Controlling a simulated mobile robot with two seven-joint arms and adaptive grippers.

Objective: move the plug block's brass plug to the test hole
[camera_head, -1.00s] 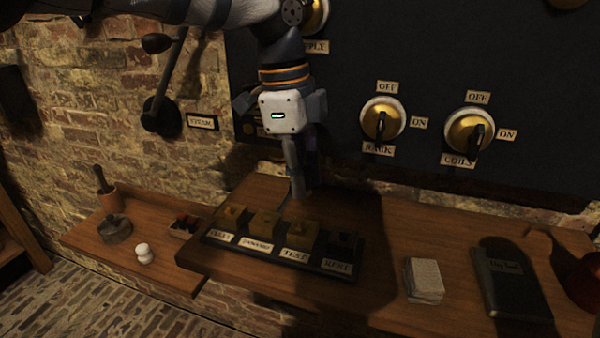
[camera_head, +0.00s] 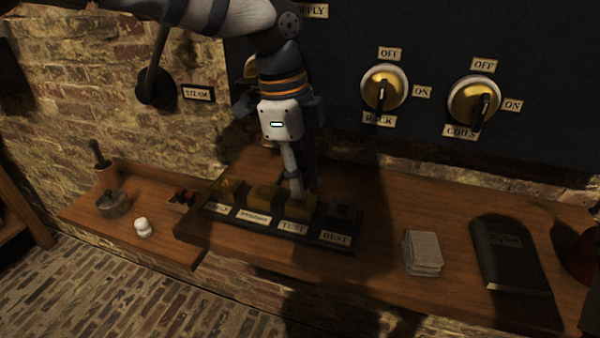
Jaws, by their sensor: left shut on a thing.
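The plug block is a dark strip (camera_head: 262,230) on the wooden shelf, with a row of labelled seats. Dull brass blocks stand behind several labels, among them the TEST block (camera_head: 300,214). The REST seat (camera_head: 342,214) at the right end is dark. My left gripper (camera_head: 296,192) points down over the TEST block, its fingertips at or just above its top. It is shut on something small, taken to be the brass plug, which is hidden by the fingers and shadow. I cannot tell whether the plug is in the test hole. My right gripper is not in view.
The dark panel behind carries the RACK switch (camera_head: 384,88) and the COILS switch (camera_head: 474,102). A pale stack of cards (camera_head: 423,252) and a dark book (camera_head: 508,256) lie to the right. A white knobbed object (camera_head: 142,228) stands on the lower left shelf.

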